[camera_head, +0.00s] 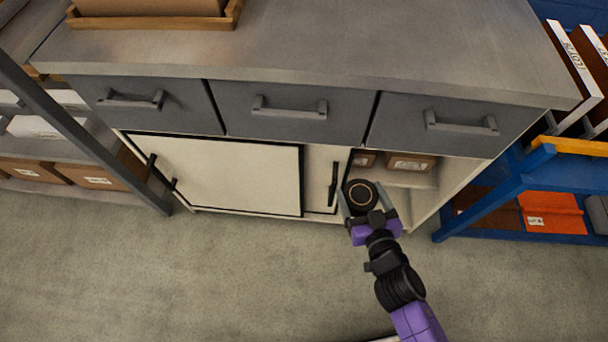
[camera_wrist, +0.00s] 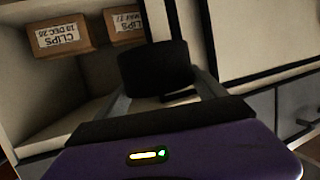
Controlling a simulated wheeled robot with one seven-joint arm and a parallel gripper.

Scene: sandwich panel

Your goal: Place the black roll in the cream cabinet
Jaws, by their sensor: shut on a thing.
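The black roll (camera_head: 360,196) is held between the fingers of my gripper (camera_head: 368,208), in front of the cream cabinet's open right section. In the wrist view the black roll (camera_wrist: 154,66) sits between the two grey fingers of my gripper (camera_wrist: 160,88), which is shut on it. The cream cabinet (camera_head: 218,174) has its sliding doors to the left, and its right compartment is open. The compartment (camera_wrist: 75,84) also shows in the wrist view, left of the roll. Part of the opening is hidden behind the roll and gripper.
Brown boxes labelled CLIPS (camera_wrist: 58,35) stand on a shelf inside the open compartment. A black door handle (camera_head: 333,184) is just left of the roll. Grey drawers (camera_head: 295,114) lie above. A blue rack (camera_head: 500,190) stands to the right. The floor in front is clear.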

